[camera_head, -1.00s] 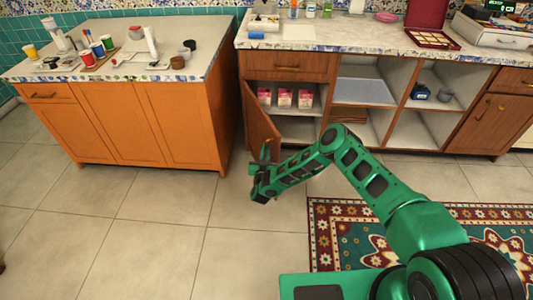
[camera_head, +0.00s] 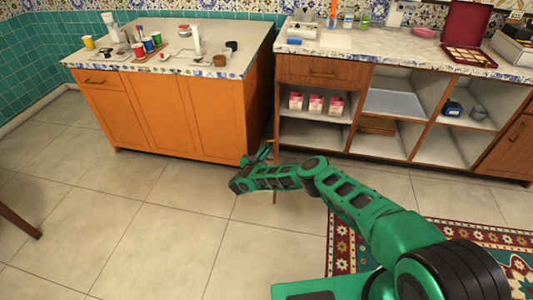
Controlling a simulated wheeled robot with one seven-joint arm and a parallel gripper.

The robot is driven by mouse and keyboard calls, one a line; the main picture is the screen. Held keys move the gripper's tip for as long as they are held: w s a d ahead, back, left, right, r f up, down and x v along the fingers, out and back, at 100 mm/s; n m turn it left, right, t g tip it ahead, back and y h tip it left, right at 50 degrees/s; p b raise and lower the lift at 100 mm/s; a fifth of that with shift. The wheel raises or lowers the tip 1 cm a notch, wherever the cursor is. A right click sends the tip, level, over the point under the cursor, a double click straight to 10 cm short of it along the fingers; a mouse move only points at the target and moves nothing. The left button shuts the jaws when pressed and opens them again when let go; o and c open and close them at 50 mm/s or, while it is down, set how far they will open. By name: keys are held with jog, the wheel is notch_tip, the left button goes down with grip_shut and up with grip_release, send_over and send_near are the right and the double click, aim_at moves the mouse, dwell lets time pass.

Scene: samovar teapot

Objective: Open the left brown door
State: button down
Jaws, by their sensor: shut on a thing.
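The left brown door (camera_head: 276,130) belongs to the brown cabinet (camera_head: 320,72) on the right. It stands wide open, swung out toward me, and shows almost edge-on as a thin strip beside the orange cabinet. My gripper (camera_head: 266,154) is at the door's outer part, shut on it. The arm and gripper hide the middle of the door, and I cannot make out the handle. The opened compartment shows two shelf levels, with several pink-and-white boxes (camera_head: 315,104) on the upper one.
The orange cabinet (camera_head: 160,112) stands close to the left of the door. A patterned rug (camera_head: 341,248) lies at the lower right. A dark wooden leg (camera_head: 18,222) shows at the left edge. The tiled floor (camera_head: 160,215) between is clear.

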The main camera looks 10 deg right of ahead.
jog(key=shift+w, duration=0.1)
dwell(0.4)
jog(key=c, duration=1.9)
grip_release()
jog(key=shift+o, duration=0.3)
jog(key=shift+a, duration=0.1)
jog(key=v, duration=1)
jog(key=shift+s+a, duration=0.25)
jog(key=shift+a, duration=0.05)
